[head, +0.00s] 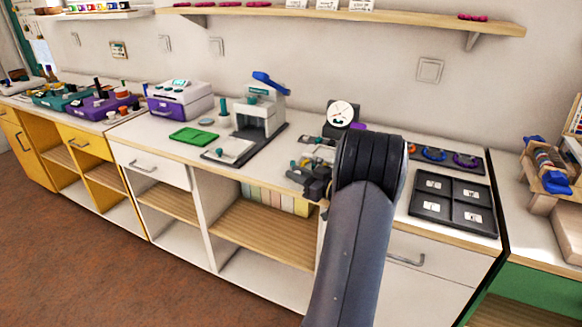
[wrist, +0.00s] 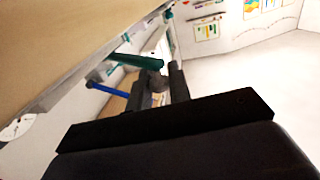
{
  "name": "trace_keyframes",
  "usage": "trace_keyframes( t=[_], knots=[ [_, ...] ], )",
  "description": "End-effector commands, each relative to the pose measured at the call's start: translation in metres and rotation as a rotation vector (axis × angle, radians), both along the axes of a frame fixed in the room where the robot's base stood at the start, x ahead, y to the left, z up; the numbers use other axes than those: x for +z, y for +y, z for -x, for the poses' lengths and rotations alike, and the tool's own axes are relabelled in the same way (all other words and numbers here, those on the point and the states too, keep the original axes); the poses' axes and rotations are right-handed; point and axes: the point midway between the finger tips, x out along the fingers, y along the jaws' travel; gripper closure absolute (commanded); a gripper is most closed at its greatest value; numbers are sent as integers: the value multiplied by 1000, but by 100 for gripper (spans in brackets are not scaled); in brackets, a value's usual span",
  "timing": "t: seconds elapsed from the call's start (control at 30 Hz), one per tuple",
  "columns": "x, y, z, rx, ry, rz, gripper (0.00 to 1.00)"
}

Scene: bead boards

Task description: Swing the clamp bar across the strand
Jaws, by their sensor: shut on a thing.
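My gripper (head: 316,184) is low over the front edge of the counter, beside a small fixture with a dial gauge (head: 341,113). In the wrist view, my gripper (wrist: 160,85) is shut on a small dark grey part, which looks like the clamp bar (wrist: 157,83). A teal bar (wrist: 135,61) reaches close to the fingers there; I cannot tell whether it touches them. My arm hides much of the fixture in the head view. I cannot make out the strand in either view.
A white press with a blue lever (head: 270,84) stands left of the fixture. A green mat (head: 194,137) and a purple-and-white machine (head: 180,101) are farther left. A dark divided tray (head: 453,204) lies to the right of my arm. A wooden shelf (head: 350,13) runs above.

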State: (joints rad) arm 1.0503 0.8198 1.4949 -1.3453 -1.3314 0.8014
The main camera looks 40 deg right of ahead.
Motion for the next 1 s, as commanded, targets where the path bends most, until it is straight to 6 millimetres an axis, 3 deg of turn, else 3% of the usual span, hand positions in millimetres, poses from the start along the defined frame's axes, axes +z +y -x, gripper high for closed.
trace_keyframes(
  t=[0.67,0.7,0.9,1.0],
  knots=[
    [0,-7,4,75,-1,2,100],
    [0,-7,4,75,-1,2,80],
    [0,-7,4,75,-1,2,64],
    [0,-7,4,75,-1,2,62]
  ],
)
